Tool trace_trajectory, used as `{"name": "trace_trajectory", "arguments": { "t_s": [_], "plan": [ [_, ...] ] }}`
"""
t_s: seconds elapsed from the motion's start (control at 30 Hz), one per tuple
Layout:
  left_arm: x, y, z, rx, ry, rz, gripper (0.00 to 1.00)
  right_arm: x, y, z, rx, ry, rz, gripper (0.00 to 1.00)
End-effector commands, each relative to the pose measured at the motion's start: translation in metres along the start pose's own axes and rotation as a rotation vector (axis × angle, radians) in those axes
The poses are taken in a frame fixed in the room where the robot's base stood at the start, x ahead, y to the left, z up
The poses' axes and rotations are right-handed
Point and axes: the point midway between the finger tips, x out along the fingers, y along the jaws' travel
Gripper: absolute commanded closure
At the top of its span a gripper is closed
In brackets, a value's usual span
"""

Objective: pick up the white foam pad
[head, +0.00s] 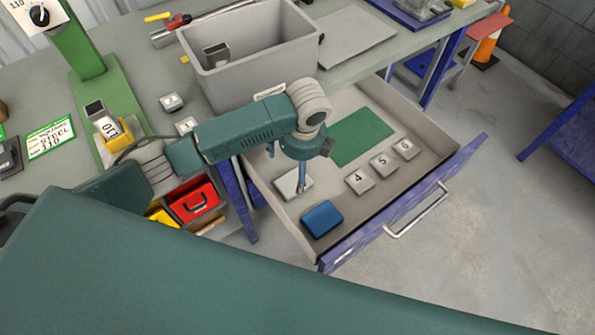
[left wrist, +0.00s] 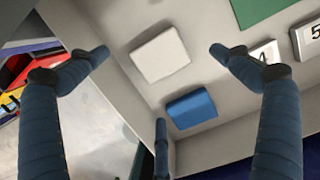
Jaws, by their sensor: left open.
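The white foam pad (head: 288,184) lies flat in the open drawer (head: 262,190), near its left side. In the left wrist view the pad (left wrist: 160,54) is fully visible between the spread fingers, with clear gaps on both sides. My left gripper (head: 301,170) is open and empty above the pad, and one finger covers part of it in the head view. How far the fingertips are above the pad is hard to tell. My right gripper is not in view.
A blue pad (head: 322,219) lies close to the white pad, towards the drawer front. Numbered blocks (head: 382,165) and a green mat (head: 361,137) lie farther right in the drawer. A grey bin (head: 262,75) stands on the table behind. The drawer walls rise around the pad.

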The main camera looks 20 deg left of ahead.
Motion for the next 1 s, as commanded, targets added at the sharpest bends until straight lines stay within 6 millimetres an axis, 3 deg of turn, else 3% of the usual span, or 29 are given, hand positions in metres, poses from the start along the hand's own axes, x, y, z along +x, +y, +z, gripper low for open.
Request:
{"name": "trace_trajectory", "arguments": {
  "t_s": [0.2, 0.4, 0.73, 1.0],
  "plan": [
    [0.036, 0.001, -0.002, 0.000, 0.002, 0.005, 0.00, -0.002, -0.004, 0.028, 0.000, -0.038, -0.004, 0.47],
    [0.052, 0.001, -0.001, -0.001, 0.000, 0.002, 0.00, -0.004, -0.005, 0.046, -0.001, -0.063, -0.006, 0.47],
    [0.096, 0.000, -0.003, 0.000, 0.000, 0.004, 0.00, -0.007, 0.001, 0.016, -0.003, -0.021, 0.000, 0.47],
    [0.102, -0.001, -0.003, 0.001, 0.000, 0.001, 0.00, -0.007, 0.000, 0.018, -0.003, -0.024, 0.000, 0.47]
  ]
}}
